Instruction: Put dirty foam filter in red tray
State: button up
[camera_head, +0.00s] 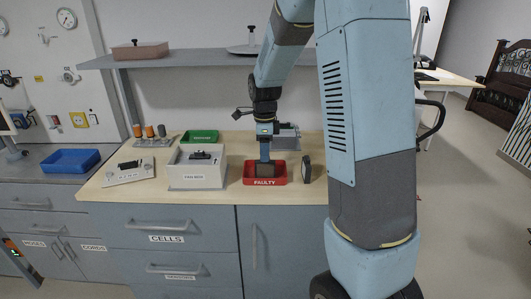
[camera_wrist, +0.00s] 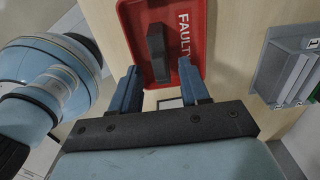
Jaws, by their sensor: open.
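The red tray (camera_head: 250,182) marked FAULTY stands on the wooden worktop. It also shows in the wrist view (camera_wrist: 133,30). A dark grey block (camera_wrist: 157,45), apparently the foam filter, is inside the tray. My gripper (camera_wrist: 158,66) is open, its two blue fingers on either side of the block's near end with gaps between. In the head view my gripper (camera_head: 265,158) points down over the tray and partly hides its inside.
A dark, thin object (camera_head: 306,169) stands right of the tray. A white labelled box (camera_head: 196,174) is to the left. A green tray (camera_head: 199,137) and a grey device (camera_wrist: 285,65) are behind. A blue tray (camera_head: 70,161) sits far left. A shelf (camera_head: 190,60) runs above.

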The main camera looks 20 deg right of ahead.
notch_tip(320, 180, up, 12)
jog(key=r, duration=0.1)
jog(key=s+r+n+t, duration=0.2)
jog(key=s+n, duration=0.8)
jog(key=s, duration=0.4)
jog(key=s+r+n+t, duration=0.3)
jog(key=s+n, duration=0.8)
jog(key=s, duration=0.3)
jog(key=shift+d+n+t, duration=0.15)
jog(key=shift+n+t, duration=0.15)
